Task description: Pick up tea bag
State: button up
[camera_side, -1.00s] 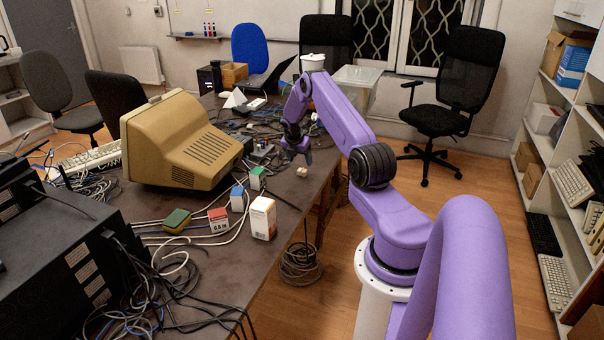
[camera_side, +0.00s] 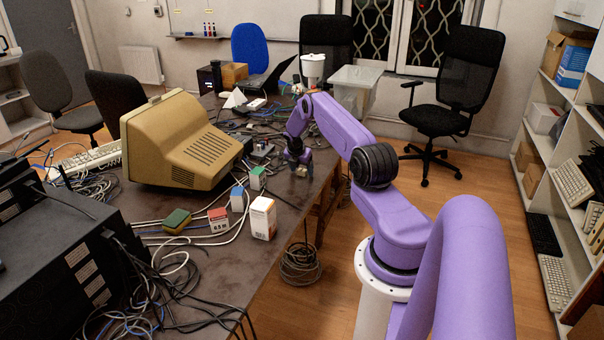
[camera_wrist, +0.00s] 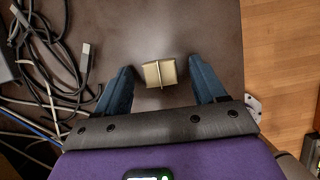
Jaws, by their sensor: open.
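The tea bag appears to be the small tan, squarish packet with a pale line across it (camera_wrist: 160,73) in the wrist view. It lies on the dark table, ahead of and between the two blue fingers. My gripper (camera_wrist: 161,84) is open, with clear gaps on both sides of the packet. In the side view my gripper (camera_side: 299,170) points down close to the table's right edge. The packet (camera_side: 301,172) is partly hidden there by the fingers.
Cables with a metal plug (camera_wrist: 86,55) lie left of my gripper. The table's edge is close on the right, with wooden floor (camera_wrist: 278,55) beyond. A beige monitor (camera_side: 180,145) and several small boxes, including a white-orange one (camera_side: 263,218), stand on the table (camera_side: 232,275).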

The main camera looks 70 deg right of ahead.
aim_at(301, 171)
jog(key=c, duration=1.1)
jog(key=shift+r, duration=0.15)
jog(key=shift+c, duration=0.2)
jog(key=shift+r, duration=0.55)
notch_tip(301, 171, up, 2)
jog(key=shift+r, duration=0.1)
jog(key=s+a+r, duration=0.8)
jog(key=a+r, duration=0.1)
jog(key=a, duration=0.2)
jog(key=shift+s+r, duration=0.2)
jog(key=shift+s, duration=0.05)
